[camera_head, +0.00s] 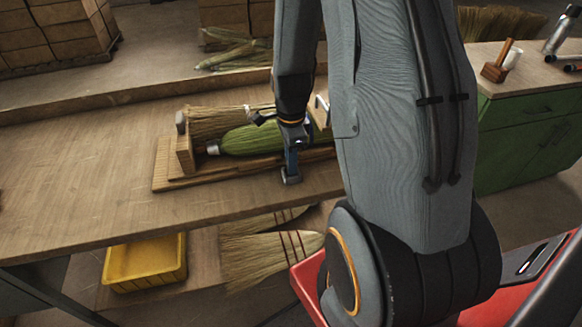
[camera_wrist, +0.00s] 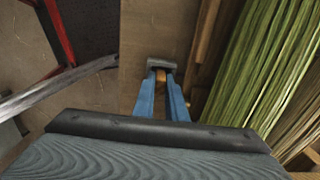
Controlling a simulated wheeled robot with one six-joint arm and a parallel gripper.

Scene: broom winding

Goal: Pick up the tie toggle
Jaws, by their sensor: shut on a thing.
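My gripper (camera_head: 291,172) points down over the wooden bench, just in front of the broom-winding fixture. In the wrist view its blue fingers (camera_wrist: 162,92) are nearly together, with grey ends at their tips. A small orange-brown wooden piece, which looks like the tie toggle (camera_wrist: 161,76), shows between the fingertips. Most of it is hidden by them. I cannot tell whether it touches the bench. A green bundle of broom fibre (camera_head: 254,139) lies in the fixture behind my gripper. It also shows on the right of the wrist view (camera_wrist: 262,65).
The fixture's wooden base (camera_head: 165,182) sits on the bench (camera_head: 85,180); the bench is clear to its left. A yellow bin (camera_head: 145,262) and straw brooms (camera_head: 262,258) lie below. A green cabinet (camera_head: 525,140) with a wooden tool (camera_head: 496,68) stands at the right.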

